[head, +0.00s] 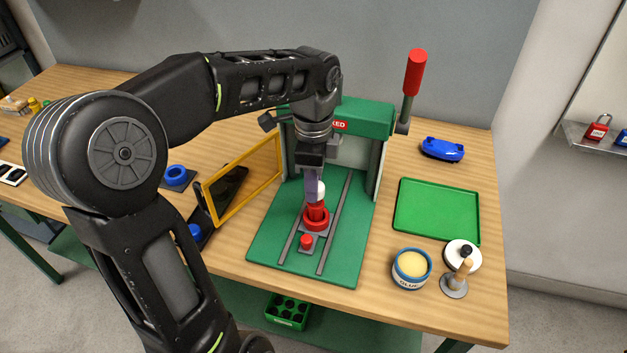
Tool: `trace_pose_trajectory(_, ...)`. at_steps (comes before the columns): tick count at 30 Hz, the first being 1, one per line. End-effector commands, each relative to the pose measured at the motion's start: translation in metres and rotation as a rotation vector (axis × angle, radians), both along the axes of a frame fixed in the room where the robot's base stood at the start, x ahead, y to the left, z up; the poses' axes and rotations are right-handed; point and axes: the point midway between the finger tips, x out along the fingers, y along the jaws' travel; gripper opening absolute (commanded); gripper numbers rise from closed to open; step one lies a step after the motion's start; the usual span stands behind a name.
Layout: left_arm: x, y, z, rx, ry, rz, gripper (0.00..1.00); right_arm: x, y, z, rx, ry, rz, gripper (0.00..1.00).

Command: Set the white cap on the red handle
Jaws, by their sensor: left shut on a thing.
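My left gripper (315,188) points down over the green machine's base and is shut on a small white cap (321,188), partly hidden by the fingers. Directly below the cap is a red upright piece, which looks like the red handle (317,212), standing in a wider red ring on the base. The cap is at the top of this red piece; I cannot tell whether they touch. My right gripper is not in view.
The green machine (263,262) has rails, a small red knob (306,241) and a tall red-gripped lever (415,73). A yellow-framed panel (240,180) stands left. A green tray (437,212), glue tub (411,268), stamp (455,284) and blue object (442,149) lie right.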

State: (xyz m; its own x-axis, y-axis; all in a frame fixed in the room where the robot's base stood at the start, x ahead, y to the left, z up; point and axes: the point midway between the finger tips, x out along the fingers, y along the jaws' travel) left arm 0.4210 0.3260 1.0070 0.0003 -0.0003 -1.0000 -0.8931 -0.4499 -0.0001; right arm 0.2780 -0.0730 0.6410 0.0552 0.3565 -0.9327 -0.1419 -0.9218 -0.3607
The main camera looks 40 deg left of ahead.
Motion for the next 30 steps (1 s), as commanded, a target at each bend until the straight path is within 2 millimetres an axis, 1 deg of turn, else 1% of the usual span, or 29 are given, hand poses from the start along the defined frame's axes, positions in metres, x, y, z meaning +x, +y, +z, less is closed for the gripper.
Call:
trace_pose_trajectory(18,0.0,0.0,-0.0029,0.0,0.0,0.0,0.0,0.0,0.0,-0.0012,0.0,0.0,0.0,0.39)
trace_pose_trajectory(30,0.0,0.0,-0.0082,0.0,0.0,0.0,0.0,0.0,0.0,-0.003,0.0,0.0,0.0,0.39)
